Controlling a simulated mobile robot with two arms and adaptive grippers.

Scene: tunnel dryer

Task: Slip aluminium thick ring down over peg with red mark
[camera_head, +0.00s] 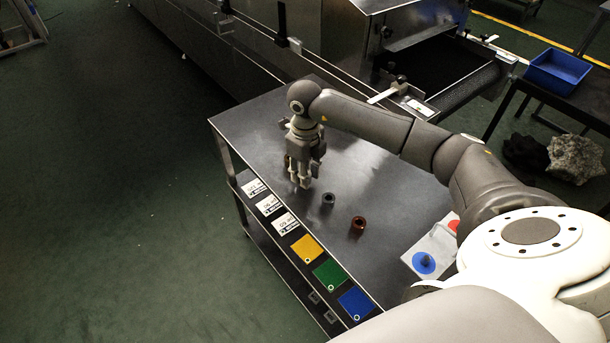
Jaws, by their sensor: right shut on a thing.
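My right gripper (302,181) points down over the left part of the dark table. It is shut on a small pale thing, mostly hidden between its fingers, which looks like the aluminium thick ring. The peg board (433,250) is a light plate at the table's right. It bears a blue round mark (424,263) with a peg and a red mark (454,226), partly hidden by my right arm. The peg at the red mark is hard to make out. The gripper is well to the left of the board. My left gripper is not in view.
A dark grey ring (328,199) and a copper-brown ring (357,224) stand on the table (375,190) between gripper and board. Yellow (307,248), green (330,273) and blue (356,303) squares and white labels (269,205) line the front edge. The dryer conveyor (465,85) stands behind.

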